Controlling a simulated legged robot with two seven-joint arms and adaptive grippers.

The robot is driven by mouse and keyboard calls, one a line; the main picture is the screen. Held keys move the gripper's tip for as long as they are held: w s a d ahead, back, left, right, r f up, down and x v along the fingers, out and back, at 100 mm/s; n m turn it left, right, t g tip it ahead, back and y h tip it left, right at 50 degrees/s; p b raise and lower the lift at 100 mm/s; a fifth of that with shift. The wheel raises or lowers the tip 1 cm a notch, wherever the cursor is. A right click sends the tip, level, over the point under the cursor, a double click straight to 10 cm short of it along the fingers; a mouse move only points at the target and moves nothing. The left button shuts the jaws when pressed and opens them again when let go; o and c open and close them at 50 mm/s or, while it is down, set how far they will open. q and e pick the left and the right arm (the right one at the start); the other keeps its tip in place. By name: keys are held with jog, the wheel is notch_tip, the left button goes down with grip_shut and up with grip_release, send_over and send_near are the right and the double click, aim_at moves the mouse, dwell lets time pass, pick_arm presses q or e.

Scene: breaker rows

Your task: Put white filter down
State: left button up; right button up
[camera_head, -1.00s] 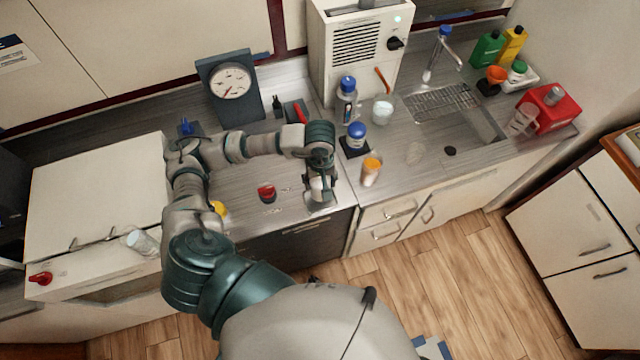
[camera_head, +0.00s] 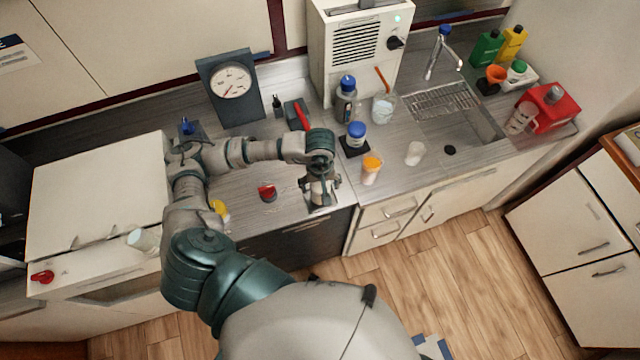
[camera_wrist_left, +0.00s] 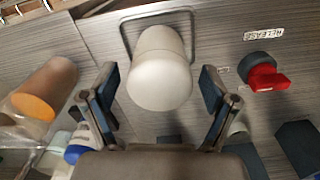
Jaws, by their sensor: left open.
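The white filter (camera_wrist_left: 160,68) is a rounded white cylinder in the left wrist view. It stands on the counter inside a thin square outline (camera_wrist_left: 124,30). In the head view the filter (camera_head: 318,192) is mostly hidden below my left gripper (camera_head: 320,186). In the wrist view my left gripper (camera_wrist_left: 160,92) is open, with one dark-padded finger on each side of the filter and visible gaps between. My right gripper is not in view.
A red knob (camera_wrist_left: 266,76) labelled RELEASE sits right of the filter. An orange-capped jar (camera_head: 371,170) stands to the right, with a blue-capped jar (camera_head: 356,138) behind. A dial gauge (camera_head: 231,82) stands at the back left. The counter's front edge is close.

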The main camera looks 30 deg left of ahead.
pick_arm(q)
notch_tip(320, 180, up, 12)
jog(key=b, duration=0.1)
dwell(0.8)
